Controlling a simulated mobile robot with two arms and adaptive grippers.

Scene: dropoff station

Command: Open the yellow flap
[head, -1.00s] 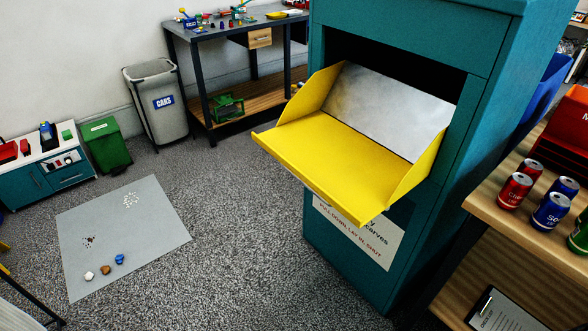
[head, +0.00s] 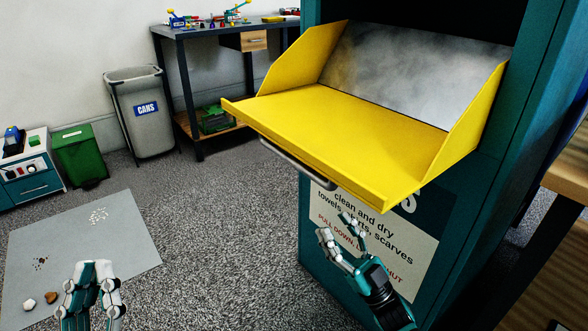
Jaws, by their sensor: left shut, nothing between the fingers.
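The yellow flap (head: 345,125) of the teal collection bin (head: 320,235) is folded down, sticking out like a tray with raised side walls. A dark opening and a grey metal plate show behind it. A grey metal bar handle (head: 297,165) hangs under its front edge. My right gripper (head: 335,225) is below the flap's front right part, in front of the bin's label, with its fingers apart and nothing between them. It looks clear of the flap and handle. My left gripper (head: 97,265) is at the lower left over the grey mat, shut and empty, far from the flap.
A can bin (head: 145,135) and a green bin (head: 78,155) stand at the left, near a dark workbench (head: 190,45). A grey mat (head: 120,225) with small pieces lies on the carpet. A wooden shelf (head: 545,225) stands close at right.

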